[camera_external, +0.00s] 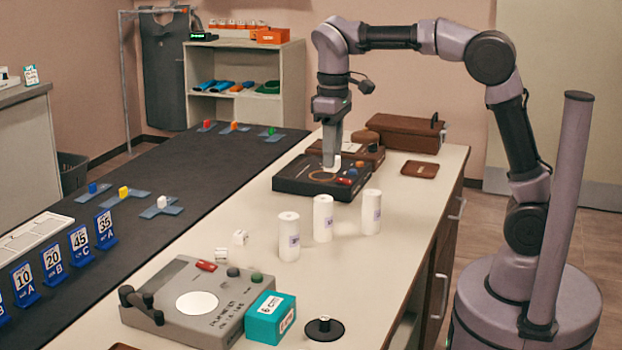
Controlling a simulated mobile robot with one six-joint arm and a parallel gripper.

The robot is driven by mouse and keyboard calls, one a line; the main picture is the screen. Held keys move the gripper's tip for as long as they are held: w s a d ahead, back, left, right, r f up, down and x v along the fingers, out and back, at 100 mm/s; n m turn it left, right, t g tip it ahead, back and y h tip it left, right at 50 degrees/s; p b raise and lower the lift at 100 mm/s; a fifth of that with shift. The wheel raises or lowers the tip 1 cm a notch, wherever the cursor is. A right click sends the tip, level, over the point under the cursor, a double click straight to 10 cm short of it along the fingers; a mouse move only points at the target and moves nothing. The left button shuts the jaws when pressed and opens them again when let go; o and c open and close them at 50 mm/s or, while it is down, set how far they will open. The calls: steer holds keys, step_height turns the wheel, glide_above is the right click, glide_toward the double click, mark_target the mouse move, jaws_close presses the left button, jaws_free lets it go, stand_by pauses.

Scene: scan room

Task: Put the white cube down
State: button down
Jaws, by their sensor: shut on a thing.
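The white cube (331,161) is at the lower end of my gripper (330,158), which points straight down and is shut on it. Gripper and cube are over the black box-shaped device (290,185) with a tan ring on its top, towards the far part of the counter. The cube is at the back edge of the ring area; whether it touches the top cannot be told. Two more small white cubes, one (240,237) and another (222,254), lie on the counter left of the white rolls.
Three upright white rolls (323,218) stand mid-counter. A grey device (170,325) and a teal box (270,317) are at the front. Brown cases (405,133) stand behind the black device. A dark table (180,200) lies left.

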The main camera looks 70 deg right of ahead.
steer(key=w+d+r+p, duration=0.2)
steer(key=w+d+p, duration=0.2)
steer(key=w+p, duration=0.3)
steer(key=p, duration=0.2)
glide_above(301, 244)
step_height(301, 244, down, 19)
step_height(301, 244, down, 7)
steer(key=b, duration=0.2)
steer(key=shift+a+r+b, duration=0.1)
steer(key=shift+r+b, duration=0.05)
steer(key=shift+b, duration=0.25)
steer(key=shift+r, duration=0.2)
steer(key=shift+f, duration=0.15)
steer(key=c, duration=1.1)
jaws_free()
steer(key=shift+c, duration=0.2)
